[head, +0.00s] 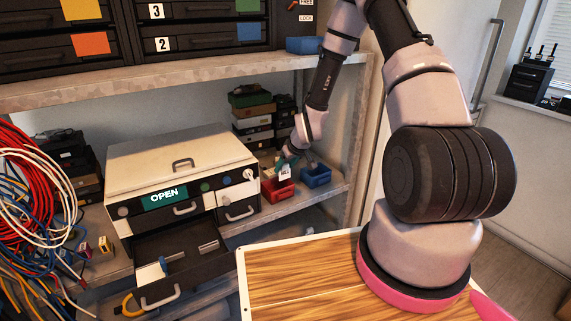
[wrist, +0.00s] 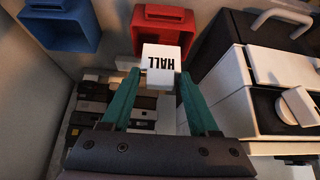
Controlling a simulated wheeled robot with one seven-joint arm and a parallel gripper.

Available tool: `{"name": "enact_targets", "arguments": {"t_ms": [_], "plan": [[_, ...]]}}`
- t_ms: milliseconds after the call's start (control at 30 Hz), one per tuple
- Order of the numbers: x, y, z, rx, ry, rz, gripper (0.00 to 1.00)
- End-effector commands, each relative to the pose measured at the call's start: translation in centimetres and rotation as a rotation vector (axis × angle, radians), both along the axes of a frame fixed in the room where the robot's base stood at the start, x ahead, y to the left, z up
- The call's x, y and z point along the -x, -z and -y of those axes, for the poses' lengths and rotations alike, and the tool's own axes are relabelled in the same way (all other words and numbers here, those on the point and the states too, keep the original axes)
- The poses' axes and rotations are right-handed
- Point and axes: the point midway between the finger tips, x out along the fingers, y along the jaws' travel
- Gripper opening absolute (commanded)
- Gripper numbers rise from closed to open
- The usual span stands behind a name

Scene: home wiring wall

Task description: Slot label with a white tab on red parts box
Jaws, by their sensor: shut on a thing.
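My gripper (wrist: 155,100) is shut on a white label (wrist: 160,58) that reads "HALL" in black. Its two green fingers hold the label from either side. The red parts box (wrist: 160,14) is just beyond the label in the wrist view, and the label overlaps part of its edge. I cannot tell whether they touch. In the head view the red box (head: 277,190) sits on the shelf with my gripper (head: 286,165) and the white label (head: 285,171) just above it.
A blue parts box (head: 316,176) stands right of the red one. A cream case (head: 180,155) with an "OPEN" sign is close on the left, its lower drawer (head: 180,256) pulled out. Stacked boxes (head: 252,115) stand behind. A wooden top (head: 300,285) fills the front.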

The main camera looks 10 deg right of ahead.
Motion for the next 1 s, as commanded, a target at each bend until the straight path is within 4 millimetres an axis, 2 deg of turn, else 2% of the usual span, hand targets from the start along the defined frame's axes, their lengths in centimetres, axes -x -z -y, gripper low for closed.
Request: {"name": "enact_targets", "arguments": {"t_ms": [200, 433, 633, 1000], "plan": [[0.1, 2.2, 0.0, 0.000, -0.001, -0.002, 0.09], [0.0, 4.0, -0.1, 0.000, -0.001, -0.001, 0.09], [0.0, 4.6, -0.1, 0.000, -0.001, 0.000, 0.09], [0.0, 4.7, 0.0, 0.001, -0.001, 0.000, 0.09]]}}
